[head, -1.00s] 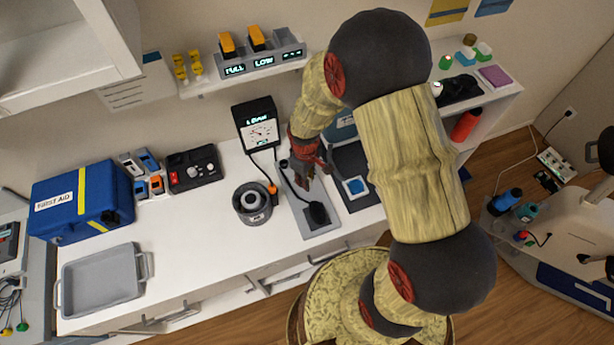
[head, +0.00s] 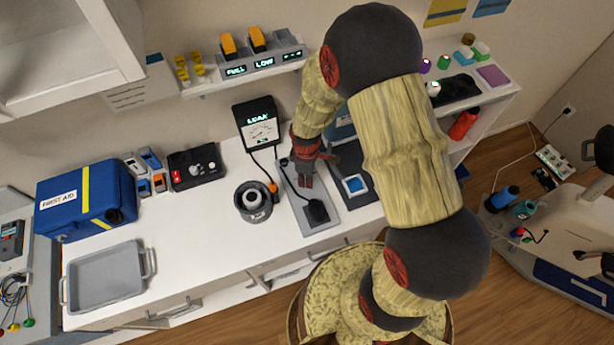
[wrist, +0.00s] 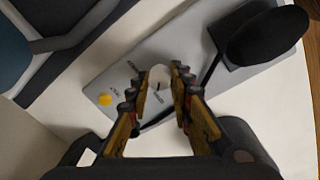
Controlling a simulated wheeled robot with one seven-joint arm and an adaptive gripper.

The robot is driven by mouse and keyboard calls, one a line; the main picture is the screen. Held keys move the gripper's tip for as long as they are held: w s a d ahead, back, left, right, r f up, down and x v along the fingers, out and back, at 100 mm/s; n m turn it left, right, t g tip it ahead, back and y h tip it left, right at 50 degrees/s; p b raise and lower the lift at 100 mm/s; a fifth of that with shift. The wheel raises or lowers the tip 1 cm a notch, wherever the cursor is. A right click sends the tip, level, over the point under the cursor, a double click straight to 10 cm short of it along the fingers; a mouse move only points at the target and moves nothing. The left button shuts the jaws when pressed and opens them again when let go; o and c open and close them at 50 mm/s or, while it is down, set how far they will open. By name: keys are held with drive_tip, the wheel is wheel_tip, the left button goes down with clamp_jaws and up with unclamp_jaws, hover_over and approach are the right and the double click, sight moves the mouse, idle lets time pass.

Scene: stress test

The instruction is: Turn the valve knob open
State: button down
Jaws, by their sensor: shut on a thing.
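The valve knob (wrist: 157,77) shows as a small pale round piece with a dark mark, on a grey panel (wrist: 185,45) in the wrist view. My gripper (wrist: 157,75) has its two fingertips on either side of it and is shut on it. In the head view my gripper (head: 306,182) is over the upper part of the grey panel (head: 320,223). It hides the knob there. A yellow dot (wrist: 105,99) and small dark lettering, too blurred to read, sit beside the knob.
A black dome on a block (head: 317,211) stands on the panel close to my gripper. A dark tray with a blue square (head: 355,184) lies right.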

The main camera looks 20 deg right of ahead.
drive_tip(key=c, duration=1.6)
unclamp_jaws()
drive_tip(key=r, duration=1.2)
drive_tip(key=shift+s+a, duration=0.2)
